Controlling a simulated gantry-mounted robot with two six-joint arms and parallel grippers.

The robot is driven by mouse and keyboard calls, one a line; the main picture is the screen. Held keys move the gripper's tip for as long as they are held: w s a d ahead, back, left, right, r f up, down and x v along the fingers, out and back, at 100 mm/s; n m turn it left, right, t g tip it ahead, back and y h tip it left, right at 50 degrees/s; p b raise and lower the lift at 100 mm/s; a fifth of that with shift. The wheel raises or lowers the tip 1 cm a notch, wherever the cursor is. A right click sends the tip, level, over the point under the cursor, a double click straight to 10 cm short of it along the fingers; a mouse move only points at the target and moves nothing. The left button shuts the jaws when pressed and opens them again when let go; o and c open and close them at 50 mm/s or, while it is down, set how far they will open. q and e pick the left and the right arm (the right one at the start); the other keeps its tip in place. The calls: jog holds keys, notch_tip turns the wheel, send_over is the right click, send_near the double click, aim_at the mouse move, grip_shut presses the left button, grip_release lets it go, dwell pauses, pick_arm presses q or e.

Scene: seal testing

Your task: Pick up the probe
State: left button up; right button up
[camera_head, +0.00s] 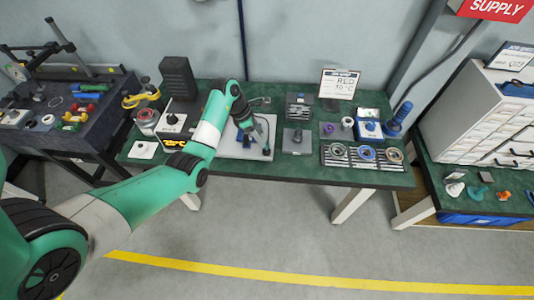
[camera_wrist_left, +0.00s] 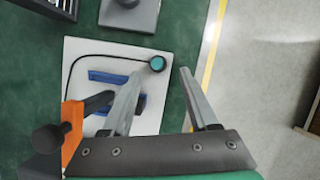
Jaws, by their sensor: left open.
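A pale square board (camera_head: 232,148) lies on the green table, and it also fills the left of the wrist view (camera_wrist_left: 75,50). On it is a thin black cable (camera_wrist_left: 85,60) that curves to a small dark round piece with a teal top (camera_wrist_left: 157,64). A blue cradle (camera_wrist_left: 105,76), a black rod (camera_wrist_left: 98,103) and an orange block (camera_wrist_left: 72,125) are on the board's near side. I cannot tell which of these parts form the probe. My left gripper (camera_head: 246,132) is open above the board, its fingers (camera_wrist_left: 160,74) apart near the teal piece, the left finger covering part of the cradle.
A dark block on a grey plate (camera_head: 297,139) and a slotted rack with rings (camera_head: 362,157) stand right of the board. A sign (camera_head: 340,83) stands at the back. The floor in front is clear.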

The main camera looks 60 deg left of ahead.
aim_at(266, 149)
pick_arm(q)
jog(key=x, duration=0.2)
jog(key=shift+w+f, duration=0.2)
jog(key=shift+f, duration=0.1)
jog(key=b+x, duration=0.2)
jog(key=x, duration=0.1)
jog(key=b+x, duration=0.1)
jog(key=x, duration=0.1)
jog(key=shift+s+a+f, duration=0.2)
jog(key=shift+s, duration=0.05)
jog(key=shift+w, duration=0.1)
pick_arm(e)
notch_tip(266, 149, down, 4)
pick_arm(q)
jog(key=shift+c, duration=0.2)
grip_shut()
